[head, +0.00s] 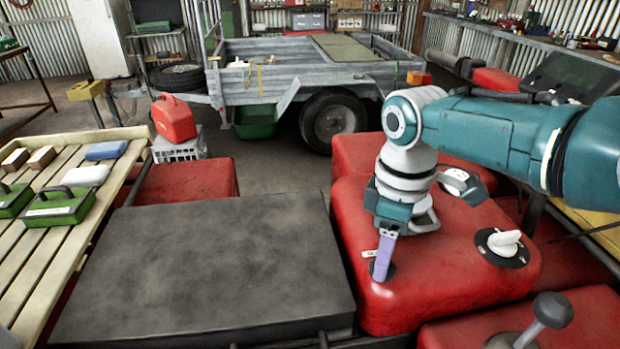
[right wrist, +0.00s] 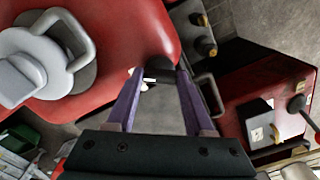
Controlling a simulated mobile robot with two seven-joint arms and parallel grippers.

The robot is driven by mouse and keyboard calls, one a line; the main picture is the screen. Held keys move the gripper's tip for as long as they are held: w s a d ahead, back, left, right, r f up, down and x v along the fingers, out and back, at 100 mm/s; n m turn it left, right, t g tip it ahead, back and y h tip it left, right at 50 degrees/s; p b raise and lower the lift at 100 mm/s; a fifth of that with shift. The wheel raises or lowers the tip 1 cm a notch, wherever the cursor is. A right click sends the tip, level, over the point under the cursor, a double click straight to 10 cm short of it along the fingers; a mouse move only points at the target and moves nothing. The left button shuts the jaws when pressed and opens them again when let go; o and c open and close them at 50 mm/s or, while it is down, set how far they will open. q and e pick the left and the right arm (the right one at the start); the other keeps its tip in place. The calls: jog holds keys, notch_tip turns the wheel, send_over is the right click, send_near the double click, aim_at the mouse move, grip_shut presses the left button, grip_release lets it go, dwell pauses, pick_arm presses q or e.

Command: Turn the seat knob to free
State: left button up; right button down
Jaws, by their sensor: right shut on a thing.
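My right gripper (head: 383,268) reaches down to the left front of the red quad body (head: 440,265). Its purple fingers are shut on a small dark knob, taken to be the seat knob. In the right wrist view the knob (right wrist: 161,70) shows between and behind the fingertips (right wrist: 160,85), at the edge of the red body. A small white piece (right wrist: 149,80) sticks out beside it. Fingers hide most of the knob, and no position marking can be read. A white label (head: 370,253) lies beside the fingers. My left gripper is not in view.
A white knob on a black dial (head: 504,243) stands right of the gripper, and a grey lever (head: 535,318) in front. A white dial (head: 458,180) is behind. A dark flat panel (head: 200,265) lies left. A slatted bench (head: 55,235) and trailer (head: 300,75) stand farther off.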

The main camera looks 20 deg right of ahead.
jog(key=n, duration=0.6)
jog(key=shift+n, duration=0.4)
dwell(0.4)
jog(key=shift+c, duration=1.4)
grip_release()
notch_tip(320, 180, up, 9)
jog(key=p, duration=0.2)
jog(key=shift+p, duration=0.4)
jog(key=shift+r, duration=0.5)
